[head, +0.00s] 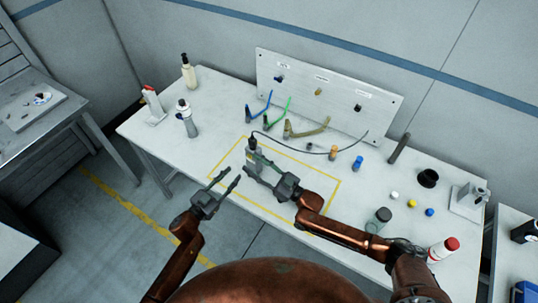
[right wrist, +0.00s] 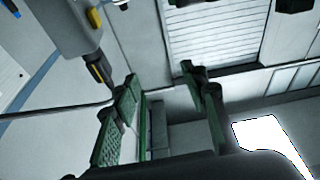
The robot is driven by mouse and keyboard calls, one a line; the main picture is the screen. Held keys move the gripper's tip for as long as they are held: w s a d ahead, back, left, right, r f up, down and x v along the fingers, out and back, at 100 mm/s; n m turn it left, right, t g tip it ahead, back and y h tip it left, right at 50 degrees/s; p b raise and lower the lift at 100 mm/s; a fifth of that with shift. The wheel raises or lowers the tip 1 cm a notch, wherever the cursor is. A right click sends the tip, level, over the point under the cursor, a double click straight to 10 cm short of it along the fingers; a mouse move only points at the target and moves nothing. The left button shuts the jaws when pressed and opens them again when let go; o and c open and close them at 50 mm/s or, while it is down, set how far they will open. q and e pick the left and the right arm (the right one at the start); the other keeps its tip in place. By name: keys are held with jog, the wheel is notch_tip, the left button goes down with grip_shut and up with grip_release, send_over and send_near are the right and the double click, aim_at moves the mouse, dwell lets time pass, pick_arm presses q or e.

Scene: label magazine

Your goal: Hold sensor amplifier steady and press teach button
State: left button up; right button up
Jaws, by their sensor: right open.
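The sensor amplifier (head: 252,157) is a small grey upright box with a dark top and a black cable, inside the yellow outline on the table. In the right wrist view a grey body (right wrist: 68,28) with a yellow button fills the upper left, its dark cable end close to one finger. My right gripper (head: 249,170) is open beside the amplifier, partly covering it; its green-padded fingers (right wrist: 160,80) are apart with nothing visibly held between them. Whether a finger touches the amplifier is unclear.
A panel (head: 325,93) with sockets stands behind, with blue, green and tan cables before it. Bottles (head: 188,72) stand at the left. A grey-lidded jar (head: 378,220), a red-capped bottle (head: 443,249) and small coloured caps are at the right. The outlined area is mostly free.

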aim_at(256, 147)
jog(key=w+d+f+m+h, duration=0.1)
jog(key=w+d+f+h, duration=0.15)
jog(key=w+d, duration=0.3)
jog(key=shift+g+h, duration=0.4)
jog(key=shift+h, duration=0.05)
jog(key=x, duration=0.8)
jog(key=shift+w+d, duration=0.15)
jog(key=shift+w, duration=0.1)
grip_shut()
pick_arm(q)
jog(key=shift+c, duration=0.6)
grip_shut()
